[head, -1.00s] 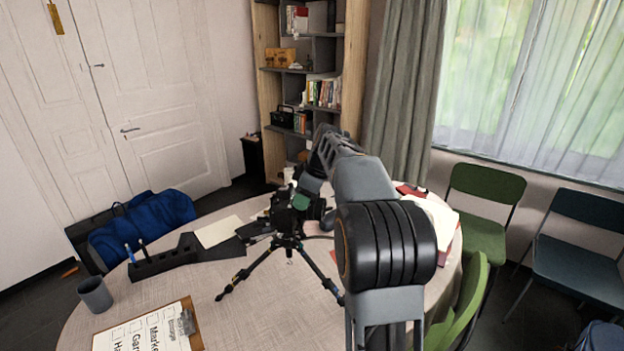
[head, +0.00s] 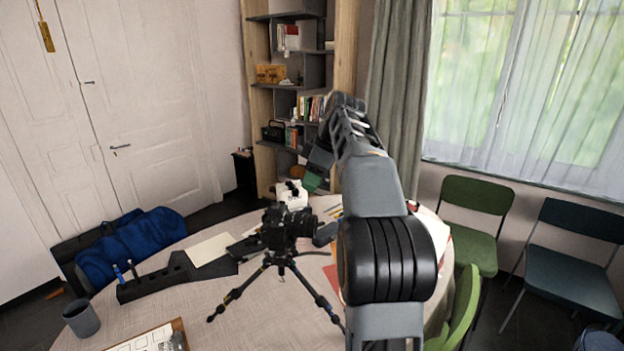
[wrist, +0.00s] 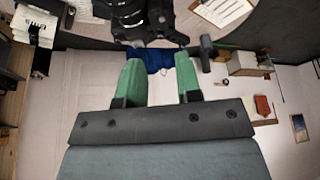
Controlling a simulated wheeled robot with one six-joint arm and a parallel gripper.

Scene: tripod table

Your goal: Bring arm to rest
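My arm rises in front of the table in the head view, with my gripper (head: 318,165) at its far end, raised above the tabletop. In the wrist view my gripper (wrist: 159,82) shows two green fingers standing apart with nothing between them. A black camera (head: 284,228) on a small tripod (head: 281,264) stands upright on the round table (head: 215,318), below and left of my gripper. The camera also shows at the top of the wrist view (wrist: 135,15), beyond the fingertips and apart from them.
On the table are a grey mug (head: 82,318), a dark pen holder (head: 155,284), a clipboard (head: 150,340) and a white item (head: 291,194). A bookshelf (head: 285,85) stands behind. Green chairs (head: 470,220) stand right.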

